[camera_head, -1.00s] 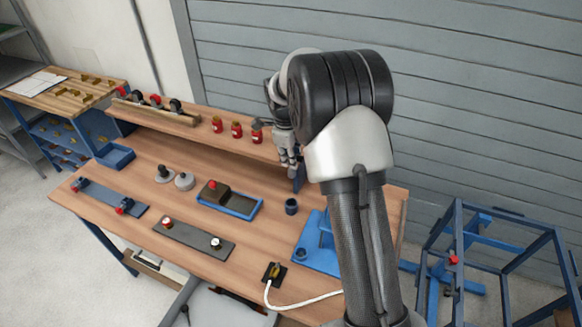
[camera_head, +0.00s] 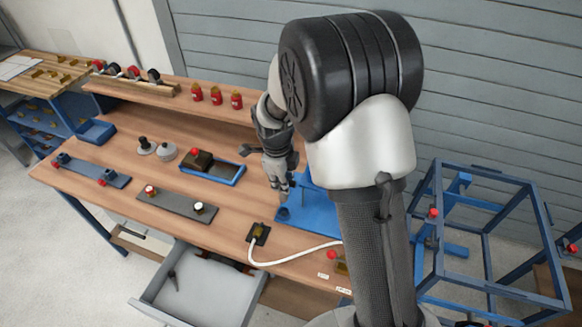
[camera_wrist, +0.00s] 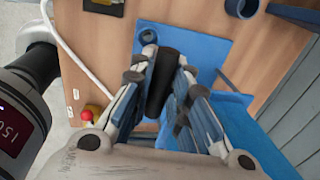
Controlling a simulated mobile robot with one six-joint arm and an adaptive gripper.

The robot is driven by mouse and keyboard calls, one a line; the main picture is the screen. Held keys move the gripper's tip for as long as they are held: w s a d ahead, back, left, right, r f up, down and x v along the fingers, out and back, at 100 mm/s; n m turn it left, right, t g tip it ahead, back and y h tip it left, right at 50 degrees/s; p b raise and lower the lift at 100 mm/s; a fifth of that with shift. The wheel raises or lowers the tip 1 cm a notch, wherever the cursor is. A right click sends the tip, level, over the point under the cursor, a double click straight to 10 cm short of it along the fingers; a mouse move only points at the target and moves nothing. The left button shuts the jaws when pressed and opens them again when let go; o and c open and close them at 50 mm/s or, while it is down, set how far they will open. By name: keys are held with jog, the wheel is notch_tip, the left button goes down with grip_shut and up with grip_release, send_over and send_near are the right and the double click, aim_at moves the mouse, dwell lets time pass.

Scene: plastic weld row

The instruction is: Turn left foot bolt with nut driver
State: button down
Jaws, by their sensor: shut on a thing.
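My gripper (camera_head: 281,188) hangs over the right part of the bench, at the blue fixture (camera_head: 318,212). In the wrist view my gripper (camera_wrist: 167,62) is shut on a black cylindrical handle (camera_wrist: 160,88), which looks like the nut driver. Its working end is hidden, so I cannot tell whether it touches anything. The blue fixture (camera_wrist: 200,38) lies below the fingers, with a round ring-shaped part (camera_wrist: 147,37) at its edge, left of the fingertips. This ring also shows in the head view (camera_head: 283,213). I cannot make out the left foot bolt for certain.
A dark cup (camera_wrist: 242,8) stands beyond the fixture. A black socket (camera_head: 258,234) with a white cable (camera_head: 300,256) is at the front. A red button (camera_wrist: 87,114) is at the left. An open drawer (camera_head: 205,290) juts out. A blue frame (camera_head: 490,235) stands at right.

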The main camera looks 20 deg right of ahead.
aim_at(282, 195)
jog(key=shift+f+b, duration=1.35)
jog(key=shift+f, duration=1.15)
jog(key=shift+w+b, duration=0.1)
jog(key=shift+b, duration=0.35)
jog(key=shift+f, duration=0.15)
jog(key=shift+f+b, duration=0.6)
jog(key=shift+b, duration=0.1)
jog(key=shift+f+b, duration=0.95)
jog(key=shift+b, duration=0.4)
dwell(1.1)
